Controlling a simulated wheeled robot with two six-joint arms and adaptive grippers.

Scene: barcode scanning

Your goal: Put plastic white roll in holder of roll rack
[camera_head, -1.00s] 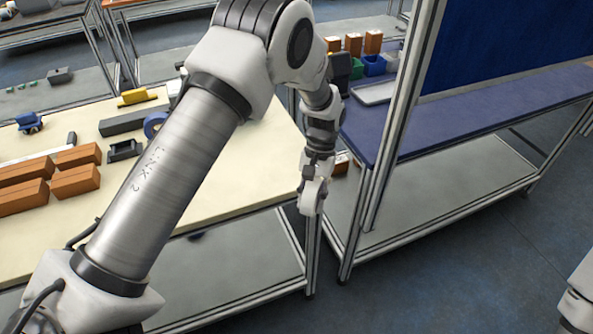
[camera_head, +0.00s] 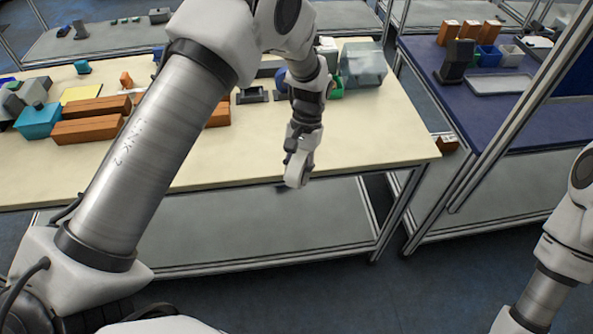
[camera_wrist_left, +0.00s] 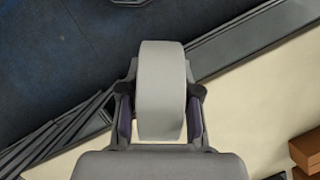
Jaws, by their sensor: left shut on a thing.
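My left gripper (camera_head: 299,150) hangs near the front edge of the cream table in the head view. It is shut on the white plastic roll (camera_head: 297,172). In the left wrist view the roll (camera_wrist_left: 161,90) stands between the two fingers (camera_wrist_left: 160,118), with its rounded rim facing the camera. A small dark holder (camera_head: 252,95) sits on the table behind and left of the gripper; I cannot tell if it is part of the roll rack. A blue round thing (camera_head: 281,80) beside it is partly hidden by my left arm. My right gripper is out of view.
The cream table (camera_head: 370,140) is clear at its front right. Brown boxes (camera_head: 90,128) and a teal bin (camera_head: 38,121) stand at left. A clear grey bin (camera_head: 362,65) stands at the back. A blue table (camera_head: 520,120) is at right, across a gap.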

